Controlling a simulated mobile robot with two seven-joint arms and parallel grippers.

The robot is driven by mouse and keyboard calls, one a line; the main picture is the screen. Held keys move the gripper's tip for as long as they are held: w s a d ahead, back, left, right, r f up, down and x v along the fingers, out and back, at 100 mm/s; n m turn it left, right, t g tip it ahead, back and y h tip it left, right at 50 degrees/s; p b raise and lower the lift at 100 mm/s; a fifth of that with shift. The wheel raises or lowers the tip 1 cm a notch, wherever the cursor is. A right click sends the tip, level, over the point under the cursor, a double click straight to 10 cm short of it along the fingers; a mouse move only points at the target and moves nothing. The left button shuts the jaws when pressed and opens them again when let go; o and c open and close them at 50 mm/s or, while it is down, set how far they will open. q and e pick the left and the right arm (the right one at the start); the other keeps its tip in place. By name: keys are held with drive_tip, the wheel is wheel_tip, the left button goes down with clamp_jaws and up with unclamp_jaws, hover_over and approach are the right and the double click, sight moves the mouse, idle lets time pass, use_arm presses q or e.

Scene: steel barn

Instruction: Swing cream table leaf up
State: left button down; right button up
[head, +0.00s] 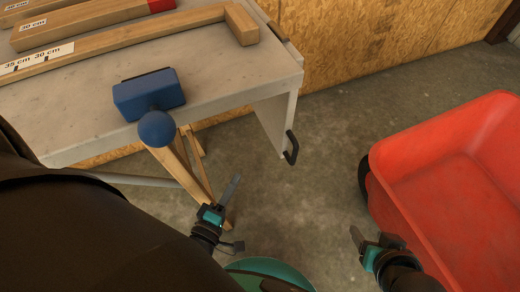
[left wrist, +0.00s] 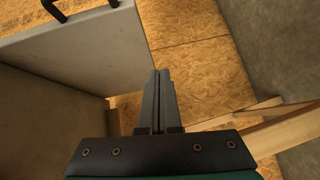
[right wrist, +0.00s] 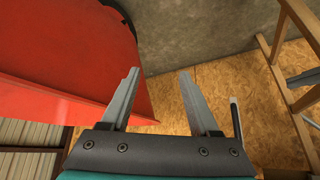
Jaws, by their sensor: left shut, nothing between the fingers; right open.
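The cream table leaf (head: 274,120) hangs down from the right end of the cream table (head: 215,78). A black handle (head: 291,148) sits at its lower outer edge. In the left wrist view the leaf (left wrist: 85,60) fills the upper left, with the handle (left wrist: 54,8) at the top edge. My left gripper (head: 231,188) is shut and empty, below and left of the leaf, apart from it. My right gripper (head: 357,238) is open and empty, lower right of the leaf, near the red tub. The leaf does not clearly show in the right wrist view.
A blue block with a ball (head: 148,95) sits at the table's front edge. Wooden measuring pieces (head: 120,45) lie on the table. A red tub (head: 455,165) stands at the right. Wooden legs (head: 180,165) stand below the table. Concrete floor between leaf and tub is clear.

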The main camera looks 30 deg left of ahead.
use_arm(q)
drive_tip(key=w+d+r+n+t+b, duration=0.1)
drive_tip(key=w+b, duration=0.4)
drive_tip(key=w, duration=0.8)
drive_tip(key=shift+r+y, duration=0.25)
drive_tip(key=shift+y, duration=0.15)
use_arm(e)
drive_tip(key=w+a+r+t+y, duration=0.2)
drive_tip(key=a+r+t+y, duration=0.2)
drive_tip(key=a+t, duration=0.4)
drive_tip(key=shift+r+t, duration=0.3)
drive_tip(key=shift+r, duration=0.25)
use_arm(q)
drive_tip(key=shift+w+d, duration=0.1)
drive_tip(key=shift+d, duration=0.05)
